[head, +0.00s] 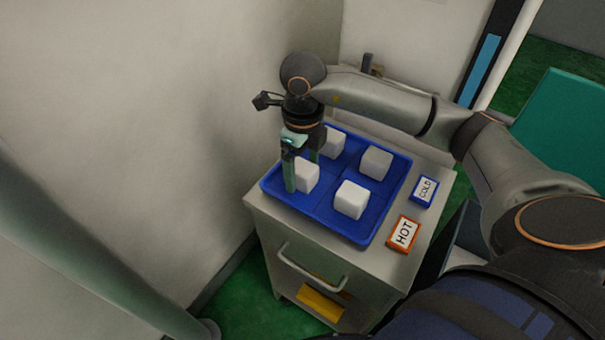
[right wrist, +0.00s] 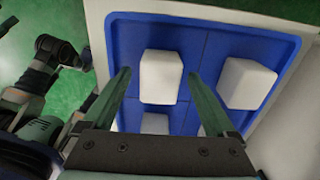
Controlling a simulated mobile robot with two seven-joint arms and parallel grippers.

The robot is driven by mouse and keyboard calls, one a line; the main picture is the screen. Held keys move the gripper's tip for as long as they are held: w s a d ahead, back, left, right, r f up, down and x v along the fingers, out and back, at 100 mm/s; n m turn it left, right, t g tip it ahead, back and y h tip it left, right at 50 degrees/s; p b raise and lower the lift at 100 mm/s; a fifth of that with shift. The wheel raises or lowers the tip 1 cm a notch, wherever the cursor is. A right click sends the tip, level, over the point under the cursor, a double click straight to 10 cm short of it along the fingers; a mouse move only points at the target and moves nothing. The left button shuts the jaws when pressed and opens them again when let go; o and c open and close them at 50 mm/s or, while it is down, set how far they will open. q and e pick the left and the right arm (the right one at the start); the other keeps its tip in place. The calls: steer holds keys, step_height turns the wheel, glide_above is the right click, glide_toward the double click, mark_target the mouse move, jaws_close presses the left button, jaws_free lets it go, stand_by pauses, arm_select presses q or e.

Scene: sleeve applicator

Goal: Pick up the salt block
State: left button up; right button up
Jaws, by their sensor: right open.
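Several white salt blocks stand in a blue tray (head: 328,210) on a small cabinet. My right gripper (head: 302,176) points down over the tray's left part, its fingers spread, with one salt block (head: 307,177) at them. In the right wrist view the open fingers of my right gripper (right wrist: 159,73) frame one block (right wrist: 161,77), with nothing gripped. Another block (right wrist: 247,84) is to the right of the fingers. The other blocks (head: 376,163) (head: 351,200) sit apart in the tray; one is partly hidden behind my gripper. My left gripper is not in view.
A blue COLD sign (head: 424,190) and an orange HOT sign (head: 403,233) lie on the cabinet top (head: 428,214), right of the tray. A wall (head: 180,120) stands close on the left. The tray's low rim surrounds the blocks.

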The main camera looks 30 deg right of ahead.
jaws_close()
stand_by(0.8)
